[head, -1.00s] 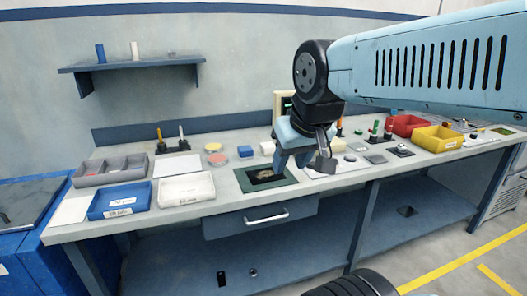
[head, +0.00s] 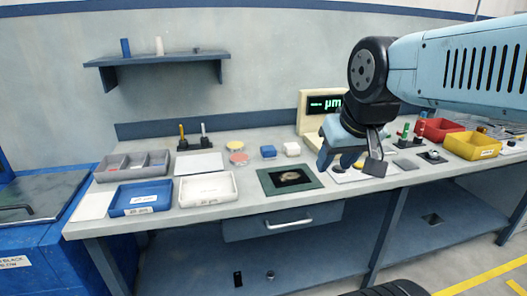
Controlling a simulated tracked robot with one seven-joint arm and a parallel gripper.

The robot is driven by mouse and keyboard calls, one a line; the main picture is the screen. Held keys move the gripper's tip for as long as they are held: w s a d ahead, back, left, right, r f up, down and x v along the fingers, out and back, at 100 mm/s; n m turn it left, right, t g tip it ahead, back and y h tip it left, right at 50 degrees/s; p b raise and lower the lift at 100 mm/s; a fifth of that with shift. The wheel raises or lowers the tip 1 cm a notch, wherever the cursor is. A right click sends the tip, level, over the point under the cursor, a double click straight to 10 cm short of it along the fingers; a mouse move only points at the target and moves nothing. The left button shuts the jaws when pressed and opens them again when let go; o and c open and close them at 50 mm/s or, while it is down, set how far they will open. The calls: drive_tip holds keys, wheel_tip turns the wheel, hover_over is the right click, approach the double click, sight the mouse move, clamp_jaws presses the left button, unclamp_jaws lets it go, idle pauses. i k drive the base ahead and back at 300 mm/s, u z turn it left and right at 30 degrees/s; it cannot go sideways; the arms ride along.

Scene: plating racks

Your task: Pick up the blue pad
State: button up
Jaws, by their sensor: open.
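The blue pad (head: 268,152) is a small blue block on the bench, left of the white block (head: 291,149) and behind the green-bordered mat (head: 272,188). It is in full view. My gripper (head: 350,168) is to the right of the pad, above the bench in front of the display unit. Its fingers are apart and I see nothing between them.
The blue tray (head: 115,210), white tray (head: 183,200) and grey divided bin (head: 107,173) fill the left. Pink (head: 238,158) and yellow (head: 234,146) discs lie left of the pad. The display (head: 311,104) stands behind my gripper. Red (head: 420,126) and yellow (head: 452,142) bins stand right.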

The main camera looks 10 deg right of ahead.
sight(269, 153)
drive_tip(key=i, duration=0.9)
drive_tip(key=u, duration=0.05)
